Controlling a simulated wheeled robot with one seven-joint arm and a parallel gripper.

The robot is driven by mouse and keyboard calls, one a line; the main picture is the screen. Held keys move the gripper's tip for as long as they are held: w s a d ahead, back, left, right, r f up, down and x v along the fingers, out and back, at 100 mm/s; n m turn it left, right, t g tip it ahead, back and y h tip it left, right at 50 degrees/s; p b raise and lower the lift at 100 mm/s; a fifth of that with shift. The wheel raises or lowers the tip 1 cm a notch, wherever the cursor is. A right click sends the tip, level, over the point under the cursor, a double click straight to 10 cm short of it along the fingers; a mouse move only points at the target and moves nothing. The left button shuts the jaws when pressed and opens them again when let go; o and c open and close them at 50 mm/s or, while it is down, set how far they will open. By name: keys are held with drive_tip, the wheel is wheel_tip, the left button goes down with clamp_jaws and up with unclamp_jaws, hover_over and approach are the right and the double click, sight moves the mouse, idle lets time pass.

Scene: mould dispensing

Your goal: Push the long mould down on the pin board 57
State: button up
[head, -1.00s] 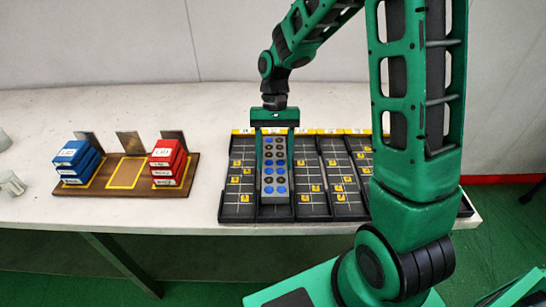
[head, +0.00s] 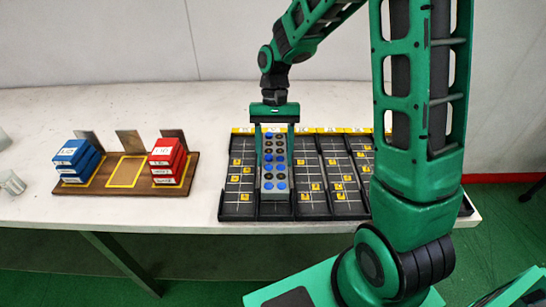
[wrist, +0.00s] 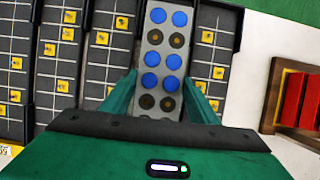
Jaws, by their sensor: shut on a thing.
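The long mould (head: 274,176) is a grey bar with two rows of round cavities, some blue and some dark with brown rings. It lies lengthwise over the second lane from the left, the pin board (head: 274,210), whose number I cannot read. My gripper (head: 274,148) is shut on the mould's sides near its far part. In the wrist view the fingers of my gripper (wrist: 160,80) flank the mould (wrist: 163,40). The pins underneath are hidden, and I cannot tell whether the mould is fully seated.
Neighbouring black lanes (head: 240,190) with yellow number tiles lie on both sides. A wooden stand (head: 125,187) at the left holds blue boxes (head: 76,160) and red boxes (head: 168,160), with an empty yellow-outlined place between. White table (head: 210,115) is clear behind the stand.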

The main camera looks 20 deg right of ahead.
sight(274, 157)
drive_tip(key=shift+r, duration=3.15)
drive_tip(key=shift+s, duration=0.1)
